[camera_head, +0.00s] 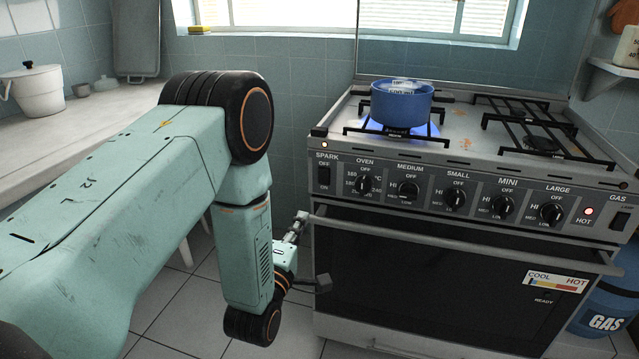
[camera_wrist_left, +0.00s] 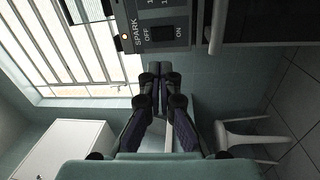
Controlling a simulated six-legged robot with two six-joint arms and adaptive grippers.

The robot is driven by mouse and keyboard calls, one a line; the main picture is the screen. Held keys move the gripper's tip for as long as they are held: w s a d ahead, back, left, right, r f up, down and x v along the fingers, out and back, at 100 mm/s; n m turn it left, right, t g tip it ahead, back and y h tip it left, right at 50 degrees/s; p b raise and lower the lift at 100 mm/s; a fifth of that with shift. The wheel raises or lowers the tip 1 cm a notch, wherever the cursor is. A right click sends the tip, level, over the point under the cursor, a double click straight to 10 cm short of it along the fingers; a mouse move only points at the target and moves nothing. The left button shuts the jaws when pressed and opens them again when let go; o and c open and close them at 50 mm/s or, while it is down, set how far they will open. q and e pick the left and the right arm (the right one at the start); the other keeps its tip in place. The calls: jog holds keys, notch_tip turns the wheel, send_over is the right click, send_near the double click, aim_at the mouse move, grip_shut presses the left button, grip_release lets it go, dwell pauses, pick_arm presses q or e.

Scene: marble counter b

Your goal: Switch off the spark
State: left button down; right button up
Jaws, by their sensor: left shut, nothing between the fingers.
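The spark switch (camera_head: 324,177) is a dark rocker at the left end of the stove's front panel, under the SPARK label, with OFF above it and ON below. A small orange lamp (camera_head: 324,146) glows above the label. The switch also shows in the left wrist view (camera_wrist_left: 163,33), turned sideways; I cannot tell which way it is tipped. My left gripper (camera_head: 300,217) is shut and empty, in front of the stove's left edge, lower than the switch in the head view. Its fingertips (camera_wrist_left: 160,68) are apart from the switch, off to its left side. My right gripper is out of view.
The oven's long handle (camera_head: 460,243) juts out just right of my gripper. Oven and burner knobs (camera_head: 409,190) line the panel. A blue pot (camera_head: 401,104) stands over a blue flame. A gas switch (camera_head: 619,221) and red HOT lamp are at the right.

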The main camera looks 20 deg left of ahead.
aim_at(323, 173)
pick_arm(q)
jog(key=shift+r+n, duration=0.2)
jog(key=shift+n, duration=0.3)
jog(key=w+b, duration=0.1)
jog(key=w, duration=0.3)
jog(key=w+a+r+b, duration=0.1)
jog(key=w, duration=0.3)
jog(key=w+b, duration=0.2)
jog(key=w, duration=0.3)
jog(key=shift+a+r, duration=0.2)
jog(key=shift+a, duration=0.15)
jog(key=shift+w+r, duration=0.1)
jog(key=shift+w, duration=0.25)
jog(key=shift+w+a+r, duration=0.1)
jog(key=shift+w+r, duration=0.2)
jog(key=shift+w, duration=0.05)
jog(key=shift+s+f, duration=0.1)
